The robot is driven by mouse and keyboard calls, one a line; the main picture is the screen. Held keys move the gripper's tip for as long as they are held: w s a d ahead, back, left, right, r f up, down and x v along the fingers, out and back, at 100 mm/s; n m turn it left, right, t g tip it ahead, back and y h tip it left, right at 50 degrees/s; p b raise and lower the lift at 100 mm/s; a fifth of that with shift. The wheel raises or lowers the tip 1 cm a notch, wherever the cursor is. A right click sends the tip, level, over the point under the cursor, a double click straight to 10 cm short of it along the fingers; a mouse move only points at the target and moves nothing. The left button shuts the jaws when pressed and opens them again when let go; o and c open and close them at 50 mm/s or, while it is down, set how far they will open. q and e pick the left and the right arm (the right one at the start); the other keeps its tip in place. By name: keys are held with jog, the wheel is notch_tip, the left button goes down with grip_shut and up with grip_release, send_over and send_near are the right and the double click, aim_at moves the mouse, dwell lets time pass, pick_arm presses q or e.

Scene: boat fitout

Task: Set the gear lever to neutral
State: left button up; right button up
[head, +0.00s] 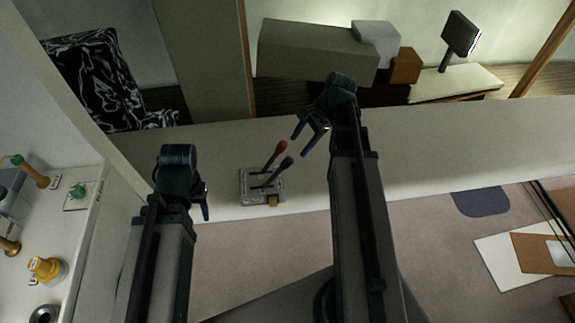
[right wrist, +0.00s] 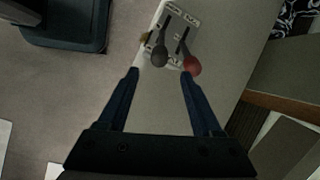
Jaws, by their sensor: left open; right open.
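The control box (head: 262,186) sits on the pale ledge in the head view, with two levers in slots. One lever has a red knob (head: 282,146), the other a black knob (head: 287,162); both lean up and to the right in this view. The markings are too small to read, so I cannot tell which is the gear lever. My right gripper (head: 299,147) is open and empty, just right of the knobs. In the right wrist view the black knob (right wrist: 159,56) lies between the finger lines and the red knob (right wrist: 192,66) by the right fingertip. My left gripper (head: 203,203) is open, left of the box.
Boxes (head: 318,50) and a dark screen (head: 461,33) stand behind the ledge. The ledge right of my right arm is clear. Flat sheets (head: 497,262) lie at the lower right.

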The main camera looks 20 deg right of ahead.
aim_at(289, 159)
jog(key=b+x, duration=0.8)
jog(key=x, duration=0.2)
grip_shut()
dwell(0.4)
dwell(1.0)
